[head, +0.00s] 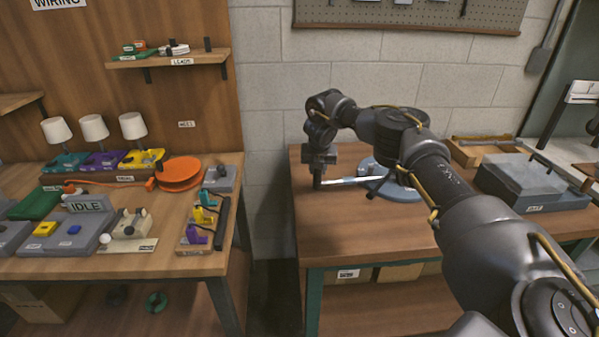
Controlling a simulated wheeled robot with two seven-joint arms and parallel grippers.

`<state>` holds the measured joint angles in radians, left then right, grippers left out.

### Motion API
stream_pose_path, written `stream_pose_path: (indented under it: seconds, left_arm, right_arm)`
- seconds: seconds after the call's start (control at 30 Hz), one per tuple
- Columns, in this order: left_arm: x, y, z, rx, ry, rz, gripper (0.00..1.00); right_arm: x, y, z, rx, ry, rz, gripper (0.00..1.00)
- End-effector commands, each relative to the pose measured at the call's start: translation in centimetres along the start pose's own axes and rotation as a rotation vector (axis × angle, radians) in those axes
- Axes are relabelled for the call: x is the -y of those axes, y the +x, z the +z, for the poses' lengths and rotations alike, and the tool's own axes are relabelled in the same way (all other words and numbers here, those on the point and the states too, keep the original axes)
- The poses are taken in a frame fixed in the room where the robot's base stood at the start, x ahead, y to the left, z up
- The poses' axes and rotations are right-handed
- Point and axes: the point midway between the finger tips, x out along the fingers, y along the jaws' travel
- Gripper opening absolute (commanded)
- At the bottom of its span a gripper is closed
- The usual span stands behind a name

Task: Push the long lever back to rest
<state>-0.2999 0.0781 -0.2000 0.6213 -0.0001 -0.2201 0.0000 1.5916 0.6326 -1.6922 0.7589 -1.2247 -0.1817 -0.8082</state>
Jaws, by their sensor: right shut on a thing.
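The long lever (349,181) is a pale metal bar. It lies nearly level above the right-hand wooden table and runs left from a blue-grey round base (405,193). My right gripper (318,183) points down at the lever's left end and is shut on it. The fingers are small and dark here, so the exact grip is hard to see. My right arm comes in from the lower right and hides part of the round base. My left gripper is not in view.
A grey lidded box (530,183) and a wooden tray (475,153) stand at the right on the same table. The table's front left is clear. A gap separates it from the left bench, which holds lamps (95,128), an orange reel (180,172) and an "IDLE" sign (88,204).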

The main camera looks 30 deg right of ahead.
Motion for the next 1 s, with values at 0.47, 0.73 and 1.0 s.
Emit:
stream_pose_path:
  seconds: [0.47,0.73,1.0]
  left_arm:
    - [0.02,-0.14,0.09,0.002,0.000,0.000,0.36]
    - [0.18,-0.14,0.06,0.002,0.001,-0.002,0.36]
    - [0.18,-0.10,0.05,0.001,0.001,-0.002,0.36]
  right_arm:
    - [1.76,0.33,0.70,0.001,0.016,-0.016,0.00]
    - [1.38,0.32,0.66,0.001,0.013,-0.013,0.50]
    - [1.01,0.13,0.65,0.001,0.010,-0.008,0.50]
